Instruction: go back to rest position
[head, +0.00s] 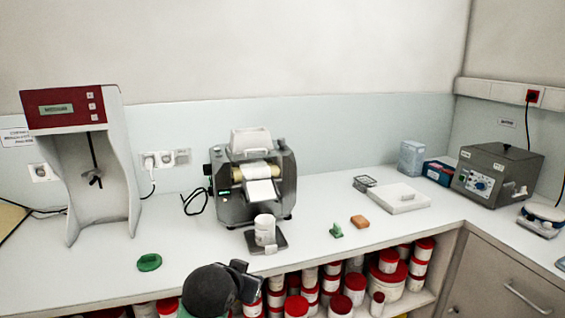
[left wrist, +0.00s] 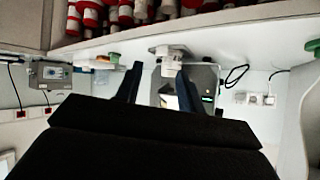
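My left gripper (head: 248,279) shows as a dark shape at the bottom middle of the head view, in front of the counter's front edge. In the left wrist view, which is upside down, its two dark fingers (left wrist: 158,88) are spread apart with nothing held between them. The white jar (head: 265,229) stands upright on a small grey plate (head: 268,244) in front of the mill (head: 256,187), beyond the gripper and apart from it. My right gripper is in neither view.
A green piece (head: 149,262) lies on the counter at left, by the tall red-topped machine (head: 64,108). A green item (head: 336,231) and orange block (head: 360,221) lie right of the jar. Red-lidded tubs (head: 387,262) fill the shelf below. Grey box machine (head: 497,174) stands at right.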

